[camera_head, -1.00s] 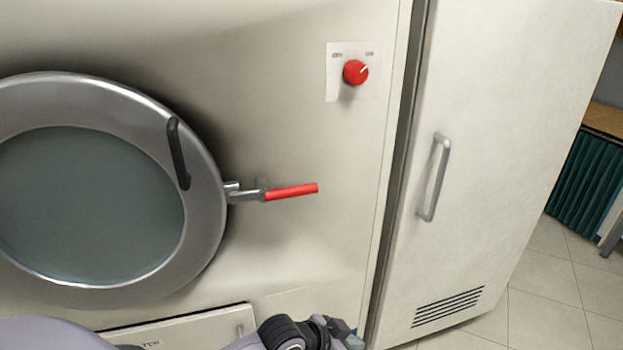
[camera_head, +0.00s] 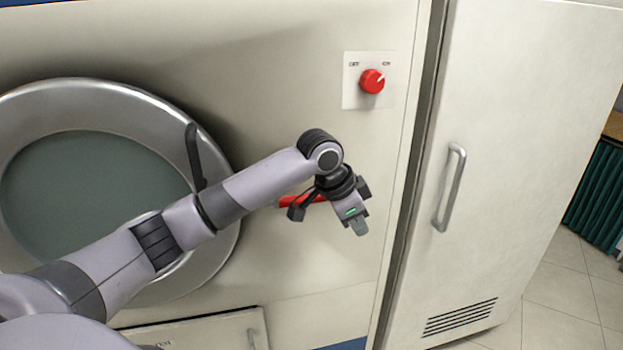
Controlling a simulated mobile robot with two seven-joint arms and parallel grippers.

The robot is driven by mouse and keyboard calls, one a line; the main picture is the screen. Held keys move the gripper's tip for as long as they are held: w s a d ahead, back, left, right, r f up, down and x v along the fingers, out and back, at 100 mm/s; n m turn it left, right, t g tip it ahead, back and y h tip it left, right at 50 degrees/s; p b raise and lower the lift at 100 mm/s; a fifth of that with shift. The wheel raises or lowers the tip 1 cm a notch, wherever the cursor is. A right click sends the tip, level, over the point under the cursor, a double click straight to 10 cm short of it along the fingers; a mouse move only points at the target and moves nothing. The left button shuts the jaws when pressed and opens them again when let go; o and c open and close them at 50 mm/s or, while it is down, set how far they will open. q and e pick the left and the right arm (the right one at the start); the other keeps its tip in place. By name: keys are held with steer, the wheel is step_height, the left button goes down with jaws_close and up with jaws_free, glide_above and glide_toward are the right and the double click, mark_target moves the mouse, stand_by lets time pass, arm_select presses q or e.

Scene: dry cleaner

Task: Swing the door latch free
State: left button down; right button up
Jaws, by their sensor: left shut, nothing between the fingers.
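The round door (camera_head: 62,108) with its metal rim and dark glass is at the left in the head view, with a black handle (camera_head: 193,155) on its rim. The latch lever's red grip (camera_head: 290,202) shows just left of my left gripper; the rest of the latch is hidden behind my left arm. My left gripper (camera_head: 361,230) is shut and empty, pointing down, in front of and slightly right of the red grip's end. I cannot tell whether it touches the lever. My right gripper is not in view.
A red knob (camera_head: 372,81) on a white plate is above the gripper. A tall cabinet door (camera_head: 520,120) with a grey handle (camera_head: 449,188) stands at the right. A lower panel (camera_head: 205,332) is below the round door. Tiled floor shows at far right.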

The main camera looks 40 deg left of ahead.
arm_select(q)
steer(key=s+a+r, duration=0.1)
steer(key=a+r, duration=0.2)
steer(key=r, duration=0.3)
steer(key=s+a+r+g, duration=0.1)
steer(key=s+a+r, duration=0.1)
steer(key=a+r, duration=0.2)
steer(key=s+a+r+y, duration=0.1)
steer(key=a+r, duration=0.3)
steer(key=r, duration=0.6)
steer(key=shift+s+r+g, duration=0.25)
steer(key=shift+g, duration=0.05)
steer(key=p, duration=0.1)
glide_above(319, 195)
steer(key=s, duration=0.2)
steer(key=f, duration=1.1)
steer(key=shift+w+a+f, duration=0.2)
steer(key=shift+a+f, duration=0.2)
steer(key=shift+w+a+f, duration=0.1)
steer(key=shift+w+f, duration=0.05)
steer(key=shift+f, duration=0.7)
steer(key=shift+w+f, duration=0.1)
